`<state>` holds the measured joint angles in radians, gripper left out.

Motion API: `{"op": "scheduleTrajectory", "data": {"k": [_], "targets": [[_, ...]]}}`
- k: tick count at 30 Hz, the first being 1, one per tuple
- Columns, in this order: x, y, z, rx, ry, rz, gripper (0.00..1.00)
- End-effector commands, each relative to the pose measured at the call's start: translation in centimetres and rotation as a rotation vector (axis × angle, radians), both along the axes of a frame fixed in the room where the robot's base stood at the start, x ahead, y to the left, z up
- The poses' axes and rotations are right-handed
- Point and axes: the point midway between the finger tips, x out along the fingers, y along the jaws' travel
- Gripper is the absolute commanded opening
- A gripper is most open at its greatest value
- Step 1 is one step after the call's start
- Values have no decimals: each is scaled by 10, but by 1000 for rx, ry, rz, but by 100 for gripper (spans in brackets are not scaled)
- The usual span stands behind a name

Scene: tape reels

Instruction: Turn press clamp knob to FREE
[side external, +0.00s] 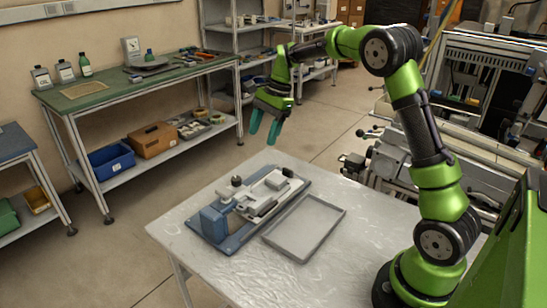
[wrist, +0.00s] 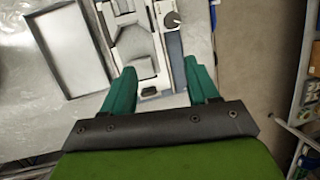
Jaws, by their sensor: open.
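The press clamp fixture (side external: 262,200) sits on a blue base plate on the grey table, and it also shows at the top of the wrist view (wrist: 135,40). A dark round knob (side external: 236,181) stands at its far edge. In the wrist view a dark round knob (wrist: 172,20) with a light mark sits near the fixture's right edge; its lettering is too small to read. My gripper (side external: 264,128) is above the table's far edge, fingers pointing down, apart from the fixture. In the wrist view my gripper (wrist: 160,68) has its two green fingers spread with nothing between them.
An empty grey tray (side external: 304,228) lies beside the fixture; the wrist view shows it at left (wrist: 68,45). The table (side external: 200,265) has bare room in front. A green-topped bench (side external: 110,88) and shelves stand behind, across open floor.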

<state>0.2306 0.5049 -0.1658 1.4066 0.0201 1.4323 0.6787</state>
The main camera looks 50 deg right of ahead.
Motion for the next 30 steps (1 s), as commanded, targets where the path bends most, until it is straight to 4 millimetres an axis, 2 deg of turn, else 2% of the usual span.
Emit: {"op": "scheduleTrajectory", "data": {"k": [2,4,6,11,17,30], "targets": [[18,-8,-5,47,53,-134,59],[28,-7,5,85,77,-230,59],[31,-3,19,117,91,-302,59],[29,2,14,143,131,-361,59],[33,14,-15,143,134,-359,59],[48,47,-103,142,131,-356,59]]}}
